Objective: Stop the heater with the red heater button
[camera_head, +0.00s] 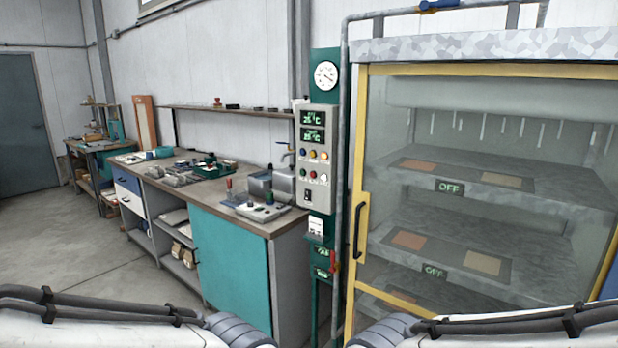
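A grey control panel (315,192) stands upright on a green post between the workbench and the glass cabinet. It carries two green displays (312,117) that appear to read 25 °C. Below them are two rows of small buttons. A red button (313,175) sits in the lower row, between a green button (303,173) and a pale one. The labels are too small to read, so I cannot tell which heater marking it bears. Parts of my two arms show at the bottom left and bottom right, well below the panel. Neither gripper is in view.
A glass-fronted cabinet (361,200) with a yellow frame fills the right side; signs inside read OFF. A workbench (176,190) with tools stands left of the panel. A round gauge (326,75) is above the panel. Open floor (70,270) lies at the left.

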